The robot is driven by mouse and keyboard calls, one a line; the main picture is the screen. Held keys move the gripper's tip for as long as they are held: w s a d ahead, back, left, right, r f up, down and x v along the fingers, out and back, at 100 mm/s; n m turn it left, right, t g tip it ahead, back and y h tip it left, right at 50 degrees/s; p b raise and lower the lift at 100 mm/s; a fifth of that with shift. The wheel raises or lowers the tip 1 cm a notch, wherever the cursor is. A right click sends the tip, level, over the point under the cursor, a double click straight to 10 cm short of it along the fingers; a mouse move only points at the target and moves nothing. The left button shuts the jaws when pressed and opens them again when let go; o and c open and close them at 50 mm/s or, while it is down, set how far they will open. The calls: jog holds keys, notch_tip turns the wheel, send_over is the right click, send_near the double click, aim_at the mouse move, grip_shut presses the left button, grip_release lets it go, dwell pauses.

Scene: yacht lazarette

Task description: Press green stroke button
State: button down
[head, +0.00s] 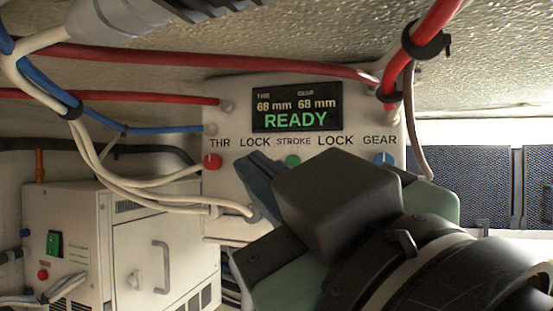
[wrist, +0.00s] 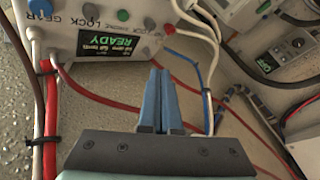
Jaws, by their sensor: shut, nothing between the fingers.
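The control box (head: 222,115) carries a black display reading READY (head: 297,107), with THR and GEAR both at 68 mm. The green stroke button (head: 292,160) sits below the STROKE label, its lower part close behind my wrist housing. It also shows in the wrist view as a green button (wrist: 122,15) at the top. My gripper (head: 256,160) is shut and empty, its blue fingertips over the area left of the green button. In the wrist view my gripper (wrist: 160,70) points toward the box, below and right of the button. Contact with the panel cannot be told.
A red knob (head: 212,161) is at the panel's left and a blue knob (head: 382,158) at its right. Red, blue and white cables cross around the box. A white cabinet (head: 75,210) with a handle stands at lower left.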

jog(key=w+d, duration=0.2)
jog(key=w, duration=0.6)
jog(key=shift+w+d, duration=0.2)
jog(key=shift+d, duration=0.1)
jog(key=shift+w, duration=0.1)
dwell(1.8)
jog(key=shift+w+d, duration=0.15)
jog(key=shift+w, duration=0.15)
jog(key=shift+w+d, duration=0.1)
jog(key=shift+w, duration=0.25)
dwell(0.6)
jog(key=shift+s, duration=0.1)
dwell(0.3)
jog(key=shift+s+a, duration=0.25)
jog(key=shift+s, duration=0.4)
jog(key=shift+s+a+b, duration=0.15)
jog(key=shift+s+a, duration=0.1)
jog(key=shift+s, duration=0.55)
jog(key=shift+s+a+b, duration=0.15)
jog(key=shift+s+a, duration=0.1)
jog(key=shift+s, duration=0.5)
jog(key=shift+s+a+b, duration=0.15)
jog(key=shift+s+a, duration=0.1)
jog(key=shift+s, duration=0.55)
